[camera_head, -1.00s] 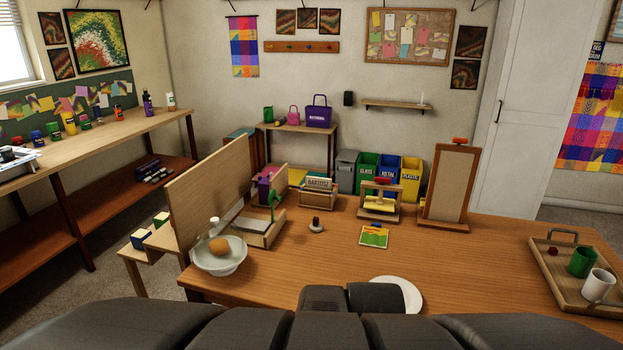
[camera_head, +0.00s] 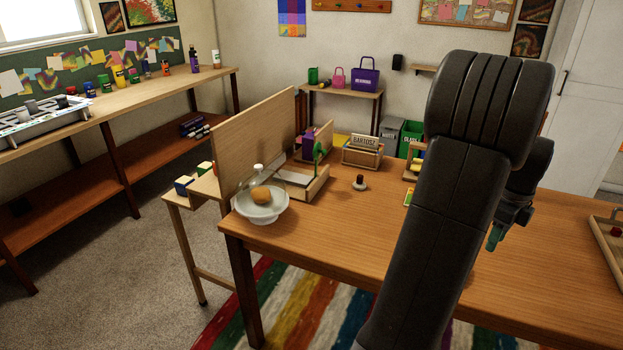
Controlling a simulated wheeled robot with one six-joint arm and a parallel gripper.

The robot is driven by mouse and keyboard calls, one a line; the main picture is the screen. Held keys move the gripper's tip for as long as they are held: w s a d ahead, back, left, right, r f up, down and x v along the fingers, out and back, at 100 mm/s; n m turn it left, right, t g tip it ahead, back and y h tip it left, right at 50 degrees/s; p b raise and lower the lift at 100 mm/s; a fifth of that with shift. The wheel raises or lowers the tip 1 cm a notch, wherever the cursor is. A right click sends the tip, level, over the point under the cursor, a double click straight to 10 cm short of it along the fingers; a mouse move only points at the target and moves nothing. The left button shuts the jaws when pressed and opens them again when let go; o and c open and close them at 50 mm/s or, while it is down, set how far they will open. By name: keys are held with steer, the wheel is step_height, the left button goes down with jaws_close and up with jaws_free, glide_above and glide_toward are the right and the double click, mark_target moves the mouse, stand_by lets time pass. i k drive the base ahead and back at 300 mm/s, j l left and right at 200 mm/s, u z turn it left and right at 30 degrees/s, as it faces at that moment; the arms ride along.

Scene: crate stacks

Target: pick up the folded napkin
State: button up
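I cannot make out a folded napkin in the view. My arm rises across the right half of the picture and hides part of the wooden table (camera_head: 330,233). My gripper (camera_head: 494,238) hangs beyond the arm, above the table, with a small teal tip showing. The arm covers most of it, so its opening and anything in it cannot be told. A small colourful flat piece on the table (camera_head: 408,197) is mostly hidden behind my arm; I cannot tell what it is.
A glass-domed stand with a brown roll (camera_head: 262,212) is at the table's left corner. An upright wooden board (camera_head: 250,140) stands behind it. A dark-knobbed stamp (camera_head: 360,182), a card holder (camera_head: 363,152) and a tray (camera_head: 606,238) are also there. The front left tabletop is clear.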

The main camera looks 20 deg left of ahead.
mark_target(300, 180)
steer(key=z, duration=0.45)
steer(key=j+z, duration=0.1)
steer(key=z, duration=0.35)
steer(key=j+z, duration=0.1)
steer(key=z, duration=0.8)
steer(key=j+z, duration=0.15)
steer(key=z, duration=0.3)
steer(key=j+z, duration=0.1)
steer(key=z, duration=0.8)
steer(key=j+z, duration=0.1)
steer(key=z, duration=0.35)
steer(key=k+j+z, duration=0.1)
steer(key=z, duration=0.2)
steer(key=k+z, duration=0.35)
steer(key=k+u, duration=0.1)
steer(key=u, duration=0.25)
steer(key=k+j+u, duration=0.1)
steer(key=u, duration=0.2)
steer(key=k+j+u, duration=0.1)
steer(key=u, duration=0.75)
steer(key=j+u, duration=0.1)
steer(key=u, duration=0.45)
steer(key=k+u, duration=0.1)
steer(key=u, duration=0.4)
steer(key=j+u, duration=0.15)
steer(key=u, duration=0.9)
steer(key=j+u, duration=0.1)
steer(key=u, duration=0.95)
steer(key=i+u, duration=0.1)
steer(key=u, duration=0.4)
